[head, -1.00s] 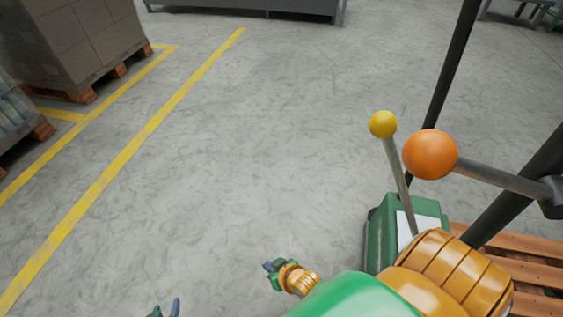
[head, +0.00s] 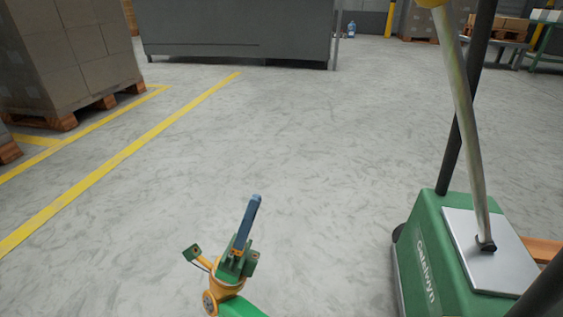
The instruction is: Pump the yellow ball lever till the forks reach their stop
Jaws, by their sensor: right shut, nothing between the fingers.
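The forks are not visible. My left gripper is not in view.
Dark posts (head: 466,110) stand behind and beside the lever. An orange-brown wooden piece (head: 543,250) shows at the right edge. Stacked cartons on a pallet (head: 75,55) stand at the left, and a grey cabinet (head: 235,30) at the back. The floor between is clear.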

